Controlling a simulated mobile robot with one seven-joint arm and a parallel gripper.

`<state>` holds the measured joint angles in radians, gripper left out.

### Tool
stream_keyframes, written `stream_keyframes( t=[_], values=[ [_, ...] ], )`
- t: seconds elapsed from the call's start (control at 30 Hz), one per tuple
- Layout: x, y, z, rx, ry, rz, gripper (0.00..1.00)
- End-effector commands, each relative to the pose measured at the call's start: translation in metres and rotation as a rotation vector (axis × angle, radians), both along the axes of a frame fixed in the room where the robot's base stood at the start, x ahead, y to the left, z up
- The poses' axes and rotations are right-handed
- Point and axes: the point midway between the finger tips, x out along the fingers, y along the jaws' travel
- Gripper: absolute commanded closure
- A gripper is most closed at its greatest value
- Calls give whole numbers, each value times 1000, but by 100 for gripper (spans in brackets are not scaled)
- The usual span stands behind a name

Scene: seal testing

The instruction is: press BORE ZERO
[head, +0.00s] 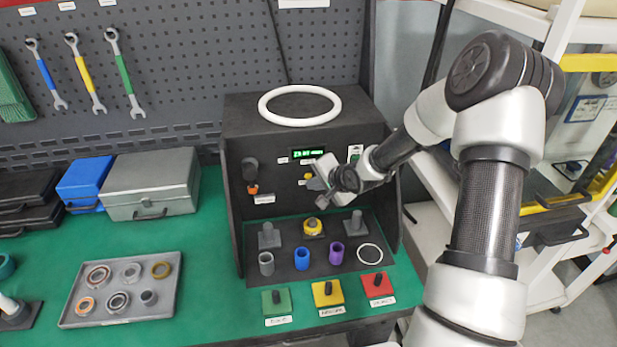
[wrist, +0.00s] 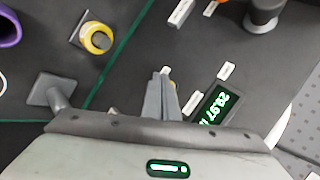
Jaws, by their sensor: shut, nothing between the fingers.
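The dark test station carries a lit green readout (head: 308,153), which also shows in the wrist view (wrist: 217,108). A small yellow button (head: 308,176) sits below the readout on the upright panel. Small white labels are near it, too small to read, so I cannot tell which names BORE ZERO. My gripper (head: 316,185) is shut and empty, close in front of the panel just below the yellow button. In the wrist view the shut fingertips (wrist: 162,82) point at the panel beside the readout. Whether they touch it I cannot tell.
A grey post with an orange end (head: 252,188) juts from the panel at left. Below are a yellow ring on a stand (head: 313,226), coloured sleeves and a white ring (head: 369,253). Green, yellow and red blocks (head: 327,293) line the front. A parts tray (head: 75,288) is left.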

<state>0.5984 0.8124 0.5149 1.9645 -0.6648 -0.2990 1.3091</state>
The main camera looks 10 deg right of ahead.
Motion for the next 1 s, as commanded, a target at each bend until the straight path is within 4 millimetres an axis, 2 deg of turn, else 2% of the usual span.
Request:
stream_keyframes(
  t=[0.33, 1.0],
  values=[
    [9, 0, 1, 1, -1, 0, 100],
    [12, 0, 0, 0, 0, 0, 100]
  ],
)
